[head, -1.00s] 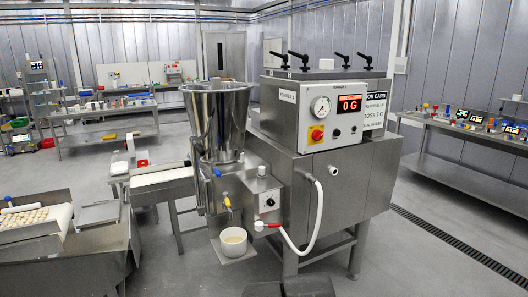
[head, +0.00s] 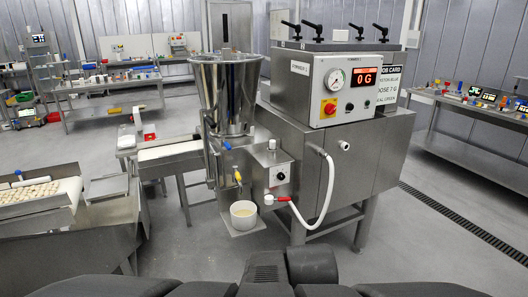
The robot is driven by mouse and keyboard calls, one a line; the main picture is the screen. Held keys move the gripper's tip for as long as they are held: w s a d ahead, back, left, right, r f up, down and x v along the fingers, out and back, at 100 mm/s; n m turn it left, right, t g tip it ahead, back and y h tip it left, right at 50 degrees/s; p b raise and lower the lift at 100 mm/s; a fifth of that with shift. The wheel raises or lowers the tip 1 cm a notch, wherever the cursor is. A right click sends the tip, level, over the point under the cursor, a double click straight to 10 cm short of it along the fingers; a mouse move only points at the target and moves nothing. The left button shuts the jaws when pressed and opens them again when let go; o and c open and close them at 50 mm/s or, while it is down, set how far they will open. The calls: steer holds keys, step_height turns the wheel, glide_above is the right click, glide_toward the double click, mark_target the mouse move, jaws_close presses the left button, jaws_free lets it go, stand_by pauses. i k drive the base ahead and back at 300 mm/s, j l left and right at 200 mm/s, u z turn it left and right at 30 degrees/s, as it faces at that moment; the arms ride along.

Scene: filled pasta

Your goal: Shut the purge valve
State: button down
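The filling machine (head: 335,165) stands in the middle with a steel hopper (head: 226,90) on its left. Below the hopper are a blue-handled lever (head: 226,145) and a yellow-handled valve (head: 238,177). A red-handled valve (head: 283,199) sits at the lower end of a white hose (head: 328,195). I cannot read a label saying which is the purge valve. A white cup (head: 243,213) with pale contents stands under the yellow-handled valve. Dark parts of my own body fill the bottom edge; my gripper's fingers are not in view.
A conveyor (head: 170,151) lies left of the machine, and a tray of round pasta pieces (head: 35,194) is at far left. A bench with several items (head: 470,125) stands at right.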

mark_target(237, 176)
steer(key=i+z, duration=0.15)
steer(key=i, duration=0.35)
steer(key=i+j+z, duration=0.1)
steer(key=i, duration=0.4)
steer(key=j, duration=0.05)
